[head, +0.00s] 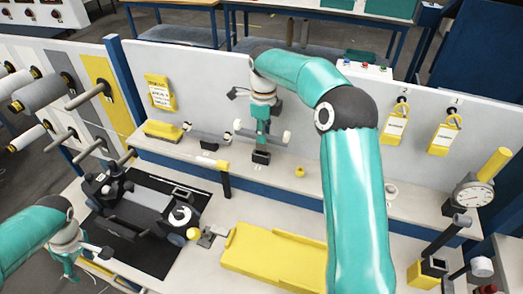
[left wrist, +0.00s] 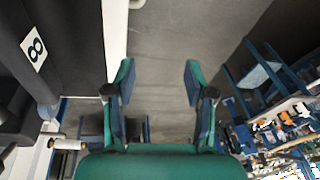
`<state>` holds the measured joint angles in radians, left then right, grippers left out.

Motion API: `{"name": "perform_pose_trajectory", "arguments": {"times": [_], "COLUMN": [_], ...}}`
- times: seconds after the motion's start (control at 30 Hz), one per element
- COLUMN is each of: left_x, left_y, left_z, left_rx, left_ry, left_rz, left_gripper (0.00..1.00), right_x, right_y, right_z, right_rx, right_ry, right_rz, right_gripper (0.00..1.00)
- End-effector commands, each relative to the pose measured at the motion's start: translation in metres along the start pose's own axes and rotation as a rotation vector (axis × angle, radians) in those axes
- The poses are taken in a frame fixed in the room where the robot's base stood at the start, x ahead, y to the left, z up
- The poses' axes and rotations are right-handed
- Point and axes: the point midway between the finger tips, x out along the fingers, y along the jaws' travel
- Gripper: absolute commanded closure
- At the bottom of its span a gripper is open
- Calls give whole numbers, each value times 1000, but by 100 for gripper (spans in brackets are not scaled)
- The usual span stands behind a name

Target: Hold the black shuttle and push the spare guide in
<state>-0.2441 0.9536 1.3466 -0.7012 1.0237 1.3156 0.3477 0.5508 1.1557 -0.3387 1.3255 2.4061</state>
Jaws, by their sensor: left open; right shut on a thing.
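The black shuttle (head: 148,209) lies on a black mat (head: 150,264) at the lower left of the head view, with a grey roll along its middle. My left gripper (head: 92,262) is at the mat's near left side, apart from the shuttle. In the left wrist view its fingers (left wrist: 159,78) are open with nothing between them. My right gripper (head: 262,130) is at the back shelf, shut on a small part with a crosswise bar, just above a dark block (head: 262,156). The fingers hide much of this part; I cannot tell for sure that it is the spare guide.
A yellow tray (head: 272,250) lies right of the shuttle. A dial gauge (head: 473,195) stands at the right. Spools (head: 40,93) stick out from the left panel. My right arm crosses the middle and hides part of the table. A dark panel labelled 8 (left wrist: 34,50) shows in the left wrist view.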

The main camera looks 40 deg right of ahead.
Motion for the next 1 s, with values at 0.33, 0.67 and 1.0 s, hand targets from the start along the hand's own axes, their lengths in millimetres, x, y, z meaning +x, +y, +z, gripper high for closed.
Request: {"name": "perform_pose_trajectory", "arguments": {"times": [0.33, 0.67, 1.0], "left_x": [-99, -107, -65], "left_y": [89, 105, 112], "left_z": [14, 32, 25], "left_rx": [104, 147, 145], "left_ry": [179, 194, 192], "left_rz": [156, 178, 176], "left_gripper": [46, 46, 46], "right_x": [0, 0, 0], "right_y": [0, 0, 0], "right_z": [0, 0, 0], "right_rx": [0, 0, 0], "right_ry": [0, 0, 0], "right_rz": [0, 0, 0], "right_gripper": [100, 100, 100]}}
